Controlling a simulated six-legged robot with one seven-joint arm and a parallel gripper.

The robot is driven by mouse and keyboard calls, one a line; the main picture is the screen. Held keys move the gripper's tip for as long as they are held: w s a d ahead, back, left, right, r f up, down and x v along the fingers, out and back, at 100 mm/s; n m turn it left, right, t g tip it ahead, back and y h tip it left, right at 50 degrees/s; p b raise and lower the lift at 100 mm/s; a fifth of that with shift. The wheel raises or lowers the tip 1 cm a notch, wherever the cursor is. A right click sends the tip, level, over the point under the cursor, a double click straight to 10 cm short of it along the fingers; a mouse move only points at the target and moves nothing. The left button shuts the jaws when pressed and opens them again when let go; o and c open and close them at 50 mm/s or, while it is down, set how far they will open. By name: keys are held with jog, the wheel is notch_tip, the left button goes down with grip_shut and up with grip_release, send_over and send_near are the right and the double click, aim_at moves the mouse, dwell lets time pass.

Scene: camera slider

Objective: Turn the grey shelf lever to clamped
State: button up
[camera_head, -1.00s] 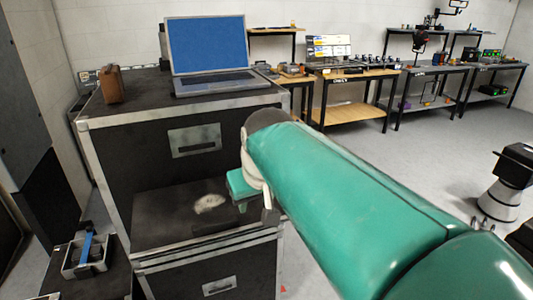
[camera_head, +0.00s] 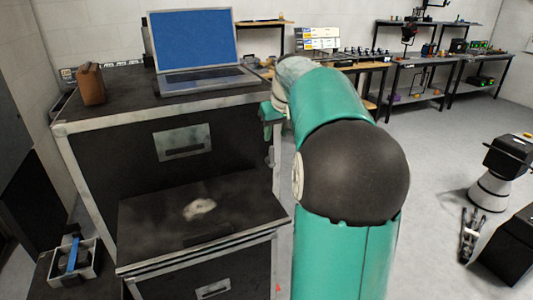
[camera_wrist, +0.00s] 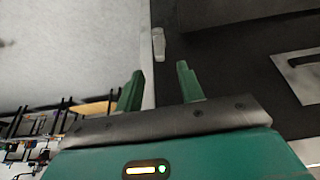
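A small light-grey lever-like piece (camera_wrist: 158,42) sits at the pale edge of the black case in the wrist view, beyond my fingertips. I cannot read its clamped or unclamped setting. My gripper (camera_wrist: 161,72) is open and empty, with its two green fingers spread either side of the line towards that piece and apart from it. In the head view my gripper (camera_head: 268,115) is at the right front edge of the black case (camera_head: 110,155), partly hidden by my green arm.
An open laptop (camera_head: 195,55) and a brown box (camera_head: 90,85) stand on the case. A lower case top (camera_head: 155,215) juts out in front. A grey tray with a blue item (camera_head: 72,258) is at lower left. Workbenches (camera_head: 415,75) line the back; floor at right is partly clear.

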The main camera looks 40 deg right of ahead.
aim_at(273, 149)
jog(key=x, duration=1)
jog(key=shift+d+f, duration=0.1)
jog(key=shift+f, duration=0.25)
grip_shut()
